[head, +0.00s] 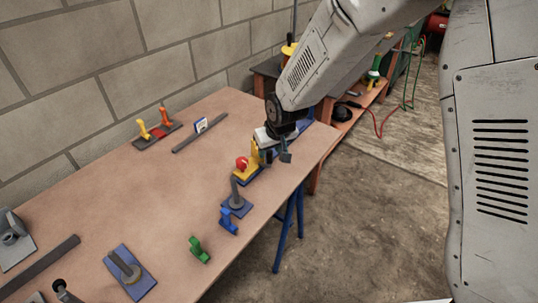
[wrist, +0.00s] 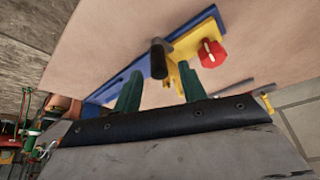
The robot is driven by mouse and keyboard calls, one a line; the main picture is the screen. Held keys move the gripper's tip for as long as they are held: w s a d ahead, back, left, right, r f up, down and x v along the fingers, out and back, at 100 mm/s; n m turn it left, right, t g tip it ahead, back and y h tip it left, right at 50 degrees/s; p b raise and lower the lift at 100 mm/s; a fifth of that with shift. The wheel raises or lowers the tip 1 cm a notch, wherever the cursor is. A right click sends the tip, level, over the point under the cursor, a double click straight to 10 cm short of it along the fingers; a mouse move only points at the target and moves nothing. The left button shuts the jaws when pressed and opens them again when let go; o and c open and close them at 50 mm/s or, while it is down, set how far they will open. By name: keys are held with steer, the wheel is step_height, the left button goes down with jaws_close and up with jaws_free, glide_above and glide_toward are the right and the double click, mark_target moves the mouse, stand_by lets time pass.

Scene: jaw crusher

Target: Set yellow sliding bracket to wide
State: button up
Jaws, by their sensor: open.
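The yellow sliding bracket (head: 254,153) stands on a blue rail (head: 304,124) near the right edge of the table, with a red knob (head: 242,162) on its near side. In the wrist view the yellow bracket (wrist: 186,45), its red knob (wrist: 211,53) and the blue rail (wrist: 113,83) lie just beyond my fingertips. My gripper (head: 276,156) is at the bracket, with its green fingers (wrist: 160,88) apart. A yellow upright part shows between the fingers, close to the right one; I cannot tell if they touch. A dark round-ended bar (wrist: 158,58) shows above the finger gap.
On the wooden table (head: 150,205), a grey post on a blue base (head: 236,202), a blue piece (head: 228,221) and a green piece (head: 199,250) stand nearer. Yellow and orange levers (head: 154,127) stand by the block wall. The table's middle is clear.

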steer(key=shift+x, duration=2)
